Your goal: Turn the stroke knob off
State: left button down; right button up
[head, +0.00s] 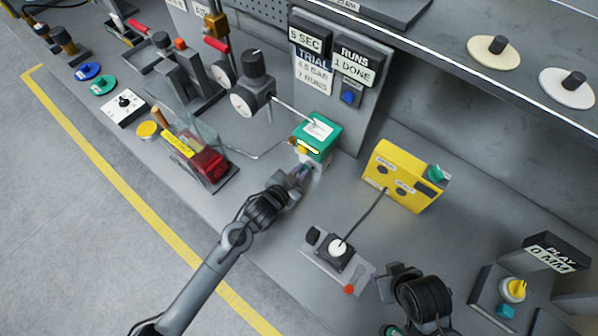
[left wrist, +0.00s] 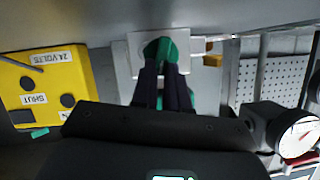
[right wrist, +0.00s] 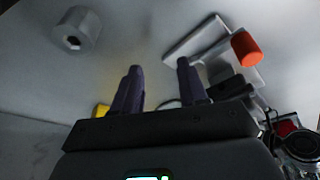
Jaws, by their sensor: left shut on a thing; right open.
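A green box-shaped actuator with a white top label (head: 321,127) stands on the bench below the trial sign. My left gripper (head: 301,172) reaches to its near side. In the left wrist view, the left fingertips (left wrist: 161,72) are shut on a small green knob (left wrist: 160,46) in front of a white plate (left wrist: 122,58). The fingers partly cover it, and no stroke lettering is readable there. My right gripper (right wrist: 157,85) is open and empty, low over the right of the bench, beside a plate with a red-tipped lever (head: 349,289).
A yellow box (head: 402,181) with a green knob (head: 437,173) stands to the right of the actuator. A joystick (head: 337,247) with a cable sits in front. A red device (head: 208,164) in a clear cover is left. A play gauge unit (head: 513,289) is far right.

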pick_arm(q)
jog(key=c, duration=1.1)
grip_release()
jog(key=shift+c, duration=0.2)
jog(key=p+v, duration=0.1)
jog(key=v, duration=1)
